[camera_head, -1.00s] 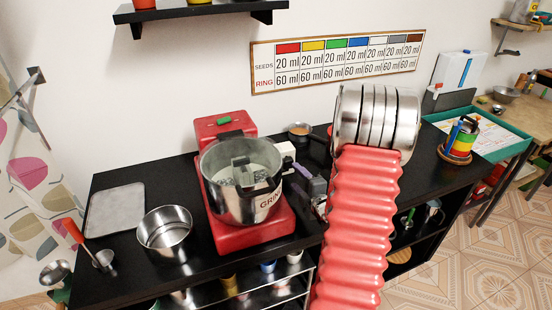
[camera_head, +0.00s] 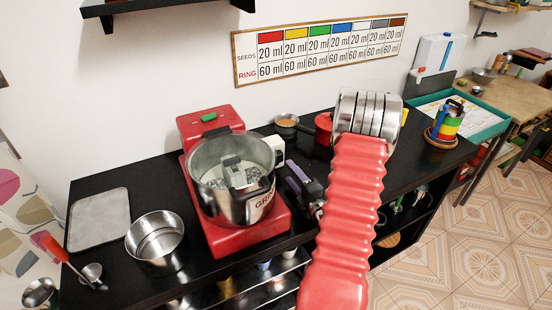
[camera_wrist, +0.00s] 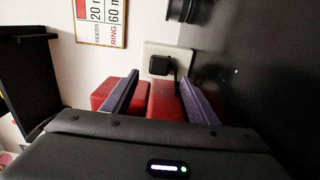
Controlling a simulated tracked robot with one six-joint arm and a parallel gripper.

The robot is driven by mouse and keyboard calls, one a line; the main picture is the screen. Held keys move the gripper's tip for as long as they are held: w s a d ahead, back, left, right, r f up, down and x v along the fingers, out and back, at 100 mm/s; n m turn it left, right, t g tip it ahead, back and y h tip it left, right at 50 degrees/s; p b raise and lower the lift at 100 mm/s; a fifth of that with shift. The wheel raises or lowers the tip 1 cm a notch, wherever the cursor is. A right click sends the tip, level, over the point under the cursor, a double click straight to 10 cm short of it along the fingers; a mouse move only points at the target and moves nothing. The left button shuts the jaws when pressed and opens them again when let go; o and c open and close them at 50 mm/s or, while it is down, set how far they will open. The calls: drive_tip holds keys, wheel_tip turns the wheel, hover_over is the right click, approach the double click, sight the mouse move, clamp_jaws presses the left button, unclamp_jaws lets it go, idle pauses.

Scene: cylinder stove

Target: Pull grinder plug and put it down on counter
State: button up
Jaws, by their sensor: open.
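The grinder (camera_head: 250,238) is a red machine with a steel bowl on the black counter (camera_head: 115,270). Its red body also shows in the wrist view (camera_wrist: 164,103). The black plug (camera_wrist: 159,65) sits in a white wall socket (camera_wrist: 172,52); the socket also shows beside the grinder in the head view (camera_head: 279,148), where the plug cannot be made out. My gripper (camera_wrist: 159,77) has purple fingers, spread apart and empty. In the wrist view the plug appears between and beyond the fingertips, with no visible contact. In the head view my gripper (camera_head: 298,178) is right of the grinder bowl.
A steel pot (camera_head: 158,240) and a grey tray (camera_head: 100,218) stand left of the grinder. A small pan (camera_head: 287,122) and a red pot (camera_head: 323,126) are at the back, near my arm. A black shelf (camera_head: 155,8) hangs above.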

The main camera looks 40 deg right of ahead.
sight(279, 160)
drive_tip(key=shift+x, duration=4.35)
drive_tip(key=shift+a, duration=0.1)
drive_tip(key=shift+c, duration=0.5)
clamp_jaws()
drive_tip(key=shift+s, duration=0.1)
drive_tip(key=shift+s+a, duration=0.1)
drive_tip(key=shift+s, duration=0.2)
drive_tip(key=shift+s+a, duration=0.1)
drive_tip(key=shift+s, duration=0.25)
drive_tip(key=shift+v, duration=1.05)
drive_tip(key=shift+s, duration=0.35)
